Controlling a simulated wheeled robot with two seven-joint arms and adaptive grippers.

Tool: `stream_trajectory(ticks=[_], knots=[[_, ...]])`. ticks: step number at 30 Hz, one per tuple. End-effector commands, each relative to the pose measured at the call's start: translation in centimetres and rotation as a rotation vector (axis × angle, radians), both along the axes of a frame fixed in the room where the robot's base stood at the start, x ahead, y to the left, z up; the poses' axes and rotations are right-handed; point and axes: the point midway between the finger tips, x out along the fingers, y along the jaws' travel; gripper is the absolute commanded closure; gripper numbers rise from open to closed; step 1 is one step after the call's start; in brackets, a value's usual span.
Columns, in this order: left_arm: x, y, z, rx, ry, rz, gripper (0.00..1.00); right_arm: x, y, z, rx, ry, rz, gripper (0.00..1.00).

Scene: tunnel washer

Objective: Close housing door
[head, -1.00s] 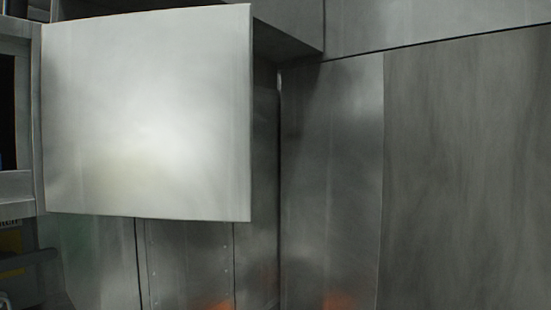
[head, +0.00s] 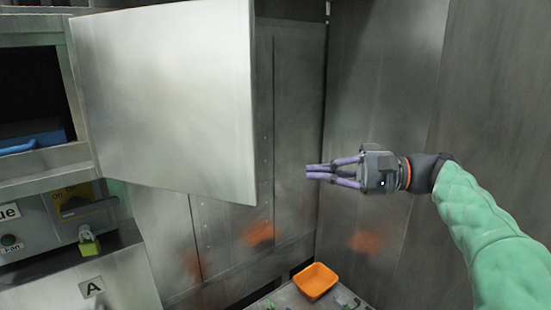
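The housing door (head: 165,95) is a large plain metal panel in the upper left of the head view. It stands open, swung out from the housing (head: 40,165), with its hinge side at the left and its free edge near the middle. My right gripper (head: 308,171) is right of the door's free edge and apart from it, with purple fingers pointing left. The fingers look close together, but I cannot tell whether they are shut; nothing shows between them. My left gripper is not in view.
An orange bin (head: 315,281) stands low at the centre. A blue object (head: 18,147) lies in the dark opening. Metal walls (head: 385,90) close off the back and right.

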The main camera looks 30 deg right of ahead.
Motion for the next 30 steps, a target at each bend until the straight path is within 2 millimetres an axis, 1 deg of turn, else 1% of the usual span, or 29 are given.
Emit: stream_trajectory(ticks=[1, 3, 8, 25, 26, 27, 30], knots=[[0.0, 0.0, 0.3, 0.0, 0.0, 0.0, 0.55, -0.6, 0.2, 1.0, -0.005, -0.016, 0.007, 1.0], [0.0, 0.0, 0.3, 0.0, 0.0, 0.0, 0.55, -1.0, 0.5, 1.5, -0.007, -0.028, 0.017, 1.0], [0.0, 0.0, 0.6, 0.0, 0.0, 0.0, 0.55, -0.5, 1.5, 1.7, -0.008, -0.033, 0.022, 1.0], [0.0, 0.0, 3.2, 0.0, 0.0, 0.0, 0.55, 4.8, 8.6, 1.8, -0.008, -0.029, 0.023, 1.0], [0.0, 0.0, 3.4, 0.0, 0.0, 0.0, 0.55, 4.8, 9.0, 1.8, -0.009, -0.031, 0.021, 1.0], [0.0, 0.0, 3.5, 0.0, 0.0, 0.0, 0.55, 4.2, 9.3, 1.8, -0.009, -0.031, 0.018, 1.0], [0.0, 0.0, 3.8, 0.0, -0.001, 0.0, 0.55, 3.4, 10.2, 1.7, -0.009, -0.031, 0.017, 1.0]])
